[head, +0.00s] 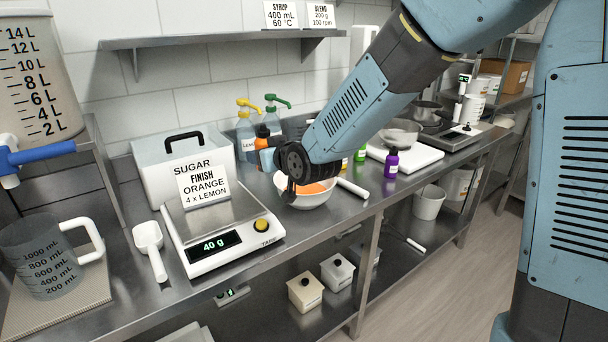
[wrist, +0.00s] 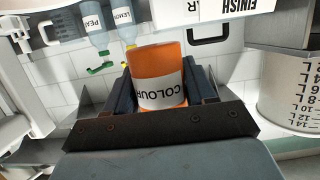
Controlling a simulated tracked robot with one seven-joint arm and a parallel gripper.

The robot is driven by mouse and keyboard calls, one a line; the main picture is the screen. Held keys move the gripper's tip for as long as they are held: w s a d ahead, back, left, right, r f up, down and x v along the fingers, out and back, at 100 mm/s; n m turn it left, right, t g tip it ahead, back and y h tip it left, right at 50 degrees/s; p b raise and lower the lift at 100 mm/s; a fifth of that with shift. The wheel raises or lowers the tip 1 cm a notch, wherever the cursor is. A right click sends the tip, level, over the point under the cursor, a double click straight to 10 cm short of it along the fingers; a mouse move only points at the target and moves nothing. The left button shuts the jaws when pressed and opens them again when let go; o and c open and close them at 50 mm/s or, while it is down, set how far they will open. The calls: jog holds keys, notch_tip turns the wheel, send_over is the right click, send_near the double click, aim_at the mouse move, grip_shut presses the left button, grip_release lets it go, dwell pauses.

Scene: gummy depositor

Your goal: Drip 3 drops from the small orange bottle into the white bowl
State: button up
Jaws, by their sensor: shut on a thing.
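My gripper (wrist: 160,95) is shut on the small orange bottle (wrist: 158,62), which fills the space between the two fingers in the wrist view. Its white label reads COLOUR. In the head view, part of the orange bottle (head: 263,131) shows left of my dark wrist, above and behind the white bowl. The white bowl (head: 312,201) stands on the steel counter below my wrist, with orange contents (head: 308,188) in it. My wrist hides part of the bowl's far side. The bottle's tip is hidden, and I cannot see any drop falling.
A scale (head: 222,247) reading 40 g stands left of the bowl, with a sign (head: 203,184) behind it. A sugar box (head: 165,150) and pump bottles (head: 245,137) stand at the back. A purple bottle (head: 391,164) and white board (head: 405,155) are to the right.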

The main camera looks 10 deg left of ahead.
jog(key=shift+r, duration=0.2)
jog(key=s+d, duration=0.3)
jog(key=s, duration=0.4)
jog(key=shift+s, duration=0.15)
jog(key=shift+d, duration=0.1)
